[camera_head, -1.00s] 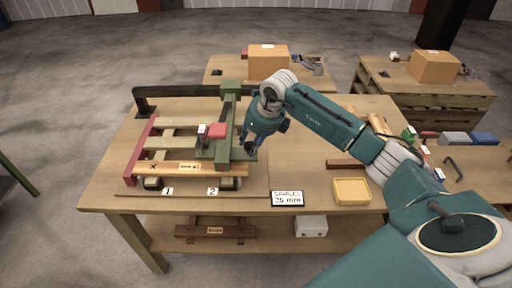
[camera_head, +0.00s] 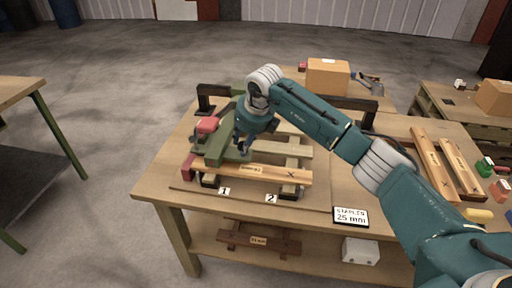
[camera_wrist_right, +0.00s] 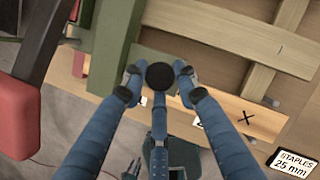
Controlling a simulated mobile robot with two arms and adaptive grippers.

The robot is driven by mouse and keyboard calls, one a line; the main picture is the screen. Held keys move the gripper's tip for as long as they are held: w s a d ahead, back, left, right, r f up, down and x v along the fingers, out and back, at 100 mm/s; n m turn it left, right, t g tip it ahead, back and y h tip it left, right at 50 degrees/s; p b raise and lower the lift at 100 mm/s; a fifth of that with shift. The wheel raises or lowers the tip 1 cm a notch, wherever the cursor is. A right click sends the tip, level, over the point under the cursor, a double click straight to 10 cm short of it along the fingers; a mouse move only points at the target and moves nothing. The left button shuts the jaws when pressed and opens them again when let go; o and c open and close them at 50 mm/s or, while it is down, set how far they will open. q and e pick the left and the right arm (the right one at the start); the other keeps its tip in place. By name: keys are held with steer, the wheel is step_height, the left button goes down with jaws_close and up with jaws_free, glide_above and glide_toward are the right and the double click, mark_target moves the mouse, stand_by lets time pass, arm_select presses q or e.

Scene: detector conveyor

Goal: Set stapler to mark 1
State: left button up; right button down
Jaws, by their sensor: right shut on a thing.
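The stapler is a green carriage (camera_head: 222,143) with a red head (camera_head: 208,124), straddling a wooden pallet frame. It stands at the frame's left end, above the mark 1 label (camera_head: 223,191); the mark 2 label (camera_head: 271,198) is to its right. My right gripper (camera_head: 244,150) is at the carriage's right side. In the right wrist view its fingers (camera_wrist_right: 158,84) are closed around a round black knob (camera_wrist_right: 160,75) beside the green bar (camera_wrist_right: 115,45). The red head also shows there at the left edge (camera_wrist_right: 18,115). My left gripper is not in view.
A front plank (camera_head: 265,173) runs along the frame. A "STAPLES 25 mm" sign (camera_head: 351,216) stands at the table's front. Loose planks (camera_head: 433,165) lie to the right, and a cardboard box (camera_head: 328,76) stands behind. A dark rail (camera_head: 345,102) runs along the back.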

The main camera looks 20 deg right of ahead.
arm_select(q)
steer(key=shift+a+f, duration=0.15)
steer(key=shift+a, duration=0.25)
arm_select(e)
steer(key=shift+w+a+r, duration=0.45)
steer(key=shift+w+a, duration=0.05)
steer(key=shift+w, duration=0.1)
steer(key=c, duration=1.5)
jaws_free()
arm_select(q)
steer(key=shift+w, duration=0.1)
arm_select(e)
steer(key=shift+o, duration=0.8)
steer(key=shift+s+f, duration=0.1)
steer(key=shift+f, duration=0.1)
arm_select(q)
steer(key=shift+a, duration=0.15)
arm_select(e)
steer(key=v, duration=1.2)
steer(key=shift+s+d+f, duration=0.1)
steer(key=shift+s, duration=0.05)
